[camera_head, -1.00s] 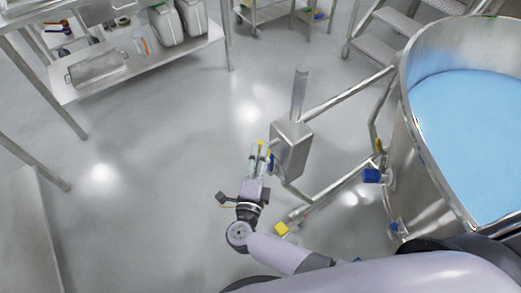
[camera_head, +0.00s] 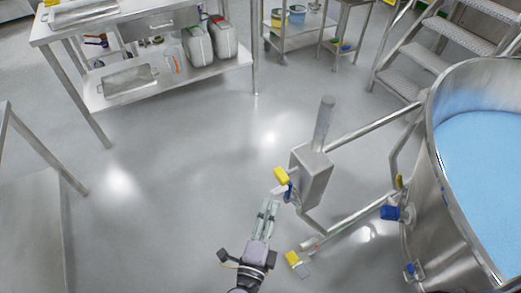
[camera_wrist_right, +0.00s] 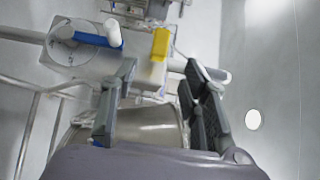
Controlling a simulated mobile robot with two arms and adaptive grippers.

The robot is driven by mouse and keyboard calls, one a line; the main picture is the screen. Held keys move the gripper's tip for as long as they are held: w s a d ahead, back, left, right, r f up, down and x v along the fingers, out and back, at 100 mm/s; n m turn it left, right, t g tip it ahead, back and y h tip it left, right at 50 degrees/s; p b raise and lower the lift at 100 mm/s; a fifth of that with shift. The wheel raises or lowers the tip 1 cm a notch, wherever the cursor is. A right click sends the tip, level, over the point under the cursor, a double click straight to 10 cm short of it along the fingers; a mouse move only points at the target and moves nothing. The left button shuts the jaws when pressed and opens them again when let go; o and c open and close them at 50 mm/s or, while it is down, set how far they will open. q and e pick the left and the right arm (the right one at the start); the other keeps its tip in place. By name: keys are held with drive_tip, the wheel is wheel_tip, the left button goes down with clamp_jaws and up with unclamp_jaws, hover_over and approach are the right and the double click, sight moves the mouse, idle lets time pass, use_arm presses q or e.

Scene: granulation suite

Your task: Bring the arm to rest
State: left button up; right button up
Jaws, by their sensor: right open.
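My right gripper (camera_head: 268,212) shows at the bottom middle of the head view, its fingers pointing up the picture. It is open, with nothing between its fingers. In the right wrist view the two fingers (camera_wrist_right: 160,95) stand apart. I cannot tell whether a finger touches anything. My left gripper is not in view.
A large steel vessel (camera_head: 430,170) with blue contents stands at the right, joined by pipes to the box. Steps (camera_head: 440,60) are behind it. A steel table with a lower shelf (camera_head: 200,75) stands at upper left. The floor left of my gripper is clear.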

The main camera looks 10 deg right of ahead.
wheel_tip(320, 180, down, 11)
drive_tip(key=w+a+n+t+y, duration=0.1)
drive_tip(key=a+n+y, duration=0.1)
drive_tip(key=n+y, duration=0.8)
drive_tip(key=s+d+f+n+g, duration=0.25)
drive_tip(key=s+f+n, duration=0.2)
drive_tip(key=f, duration=0.45)
drive_tip(key=s+d+f+n+g, duration=0.1)
drive_tip(key=s+f+n+g, duration=0.3)
drive_tip(key=f, duration=0.4)
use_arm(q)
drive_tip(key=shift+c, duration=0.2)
use_arm(e)
drive_tip(key=s+d+f+n+g, duration=0.2)
drive_tip(key=s+d+f, duration=0.3)
drive_tip(key=s, duration=0.3)
drive_tip(key=s+d+f+n+g+h, duration=0.1)
drive_tip(key=s+d+f+g, duration=0.3)
drive_tip(key=s, duration=0.4)
drive_tip(key=s+d+f+n+g+h, duration=0.1)
drive_tip(key=s+d+f+n+g, duration=0.3)
drive_tip(key=s, duration=0.4)
wheel_tip(320, 180, down, 2)
drive_tip(key=shift+d+f, duration=0.1)
drive_tip(key=shift+d, duration=0.7)
